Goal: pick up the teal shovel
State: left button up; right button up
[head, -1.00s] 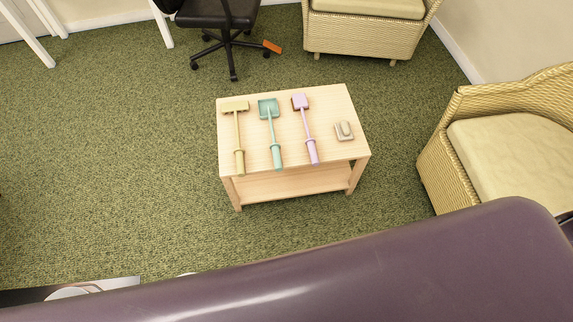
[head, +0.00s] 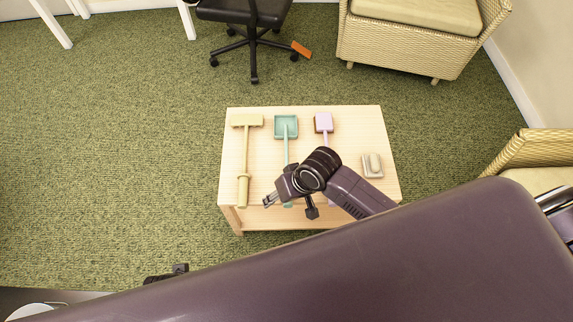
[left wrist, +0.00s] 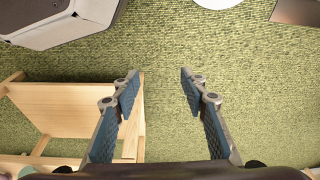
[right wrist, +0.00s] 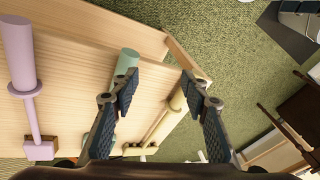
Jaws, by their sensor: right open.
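The teal shovel (head: 286,127) lies on the small wooden table (head: 233,160), between the yellow tool (head: 246,150) and the purple shovel (head: 324,122). Its scoop points to the far side; my right gripper covers much of its handle in the head view. My right gripper (head: 289,206) is open and empty above the handle end. In the right wrist view the teal handle (right wrist: 128,60) shows beside the left fingertip of the open right gripper (right wrist: 159,80). My left gripper (left wrist: 157,80) is open and empty, off the table's near left side.
A grey-beige object (head: 372,165) sits on the table's right part. An office chair (head: 250,20) and a wicker seat (head: 410,40) stand behind, and a wicker armchair (head: 535,150) stands at right. Green carpet (head: 110,150) is free at left.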

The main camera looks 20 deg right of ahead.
pick_arm(q)
jog(key=s+f+b, duration=0.2)
jog(key=s+f, duration=0.2)
jog(key=f, duration=0.7)
pick_arm(e)
jog(key=w+d+m, duration=0.1)
jog(key=w+d, duration=0.1)
jog(key=w+d+r+m+g, duration=0.1)
jog(key=w+d, duration=0.1)
jog(key=w, duration=0.1)
jog(key=w+d+m+h, duration=0.1)
jog(key=w+d+m, duration=0.1)
jog(key=shift+w+d+r+g, duration=0.2)
jog(key=shift+w+g, duration=0.15)
jog(key=shift+g, duration=0.05)
jog(key=shift+b+x, duration=0.3)
jog(key=shift+x, duration=1.25)
jog(key=x, duration=0.1)
jog(key=b+x, duration=0.1)
jog(key=x, duration=0.2)
jog(key=shift+d+f, duration=0.1)
jog(key=shift+d, duration=0.2)
pick_arm(q)
jog(key=w+r, duration=0.4)
jog(key=r, duration=0.4)
jog(key=shift+w+b, duration=0.2)
jog(key=shift+b, duration=0.1)
pick_arm(e)
jog(key=shift+f, duration=0.25)
jog(key=shift+c, duration=0.6)
